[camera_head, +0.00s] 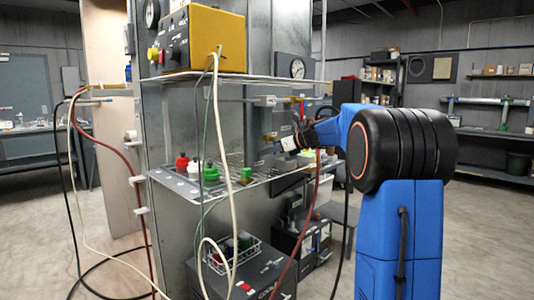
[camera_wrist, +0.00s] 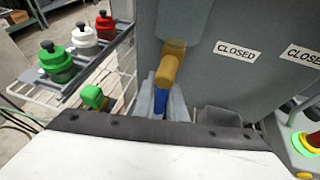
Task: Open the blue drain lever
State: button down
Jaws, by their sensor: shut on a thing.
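The blue drain lever (camera_wrist: 160,102) shows in the wrist view below a brass valve fitting (camera_wrist: 171,66) on a grey body (camera_wrist: 188,20). My gripper (camera_wrist: 162,97) is shut on the lever, with one grey finger on each side of it. Most of the lever is hidden between the fingers. A "CLOSED" label (camera_wrist: 237,51) is on the grey panel to the right. In the head view my gripper (camera_head: 290,143) reaches in from the right at the grey housing above the wire shelf. The lever cannot be made out there.
A wire shelf (camera_head: 262,174) carries red, white and green capped containers (camera_wrist: 83,42) and a green knobbed part (camera_wrist: 93,97) left of my gripper. A yellow box (camera_head: 204,40) sits on the shelf above. Hoses hang in front.

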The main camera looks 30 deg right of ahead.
jog(key=c, duration=1.8)
grip_release()
jog(key=v, duration=1.7)
jog(key=shift+s+r, duration=0.15)
jog(key=shift+s, duration=0.05)
